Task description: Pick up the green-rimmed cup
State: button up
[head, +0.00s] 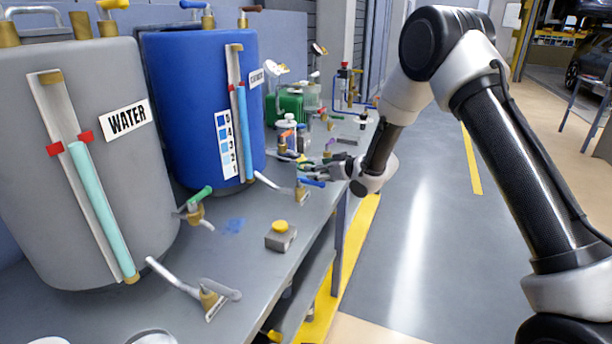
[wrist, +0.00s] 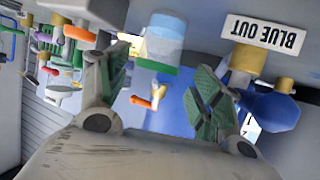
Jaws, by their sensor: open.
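In the wrist view, which is upside down, the cup (wrist: 165,42) is pale and see-through with a blue tint, and a green rim shows at its lower picture edge. My gripper (wrist: 162,75) is open, with one green-padded finger to each side of the cup in the picture. I cannot tell whether the cup is fully between the fingers or just beyond them; no contact shows. In the head view my gripper (head: 312,166) is low over the far part of the bench, and I cannot make out the cup there.
A brass tap with a blue handle (wrist: 270,108) is close to one finger, beside a "BLUE OUT" sign (wrist: 265,34). A blue tank (head: 190,110) and a grey WATER tank (head: 75,210) stand on the bench (head: 240,270). A yellow-buttoned box (head: 281,238) sits near the bench edge.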

jog(key=shift+x, duration=0.8)
jog(key=x, duration=0.6)
jog(key=shift+d+f, duration=0.1)
jog(key=shift+d, duration=0.05)
jog(key=c, duration=0.8)
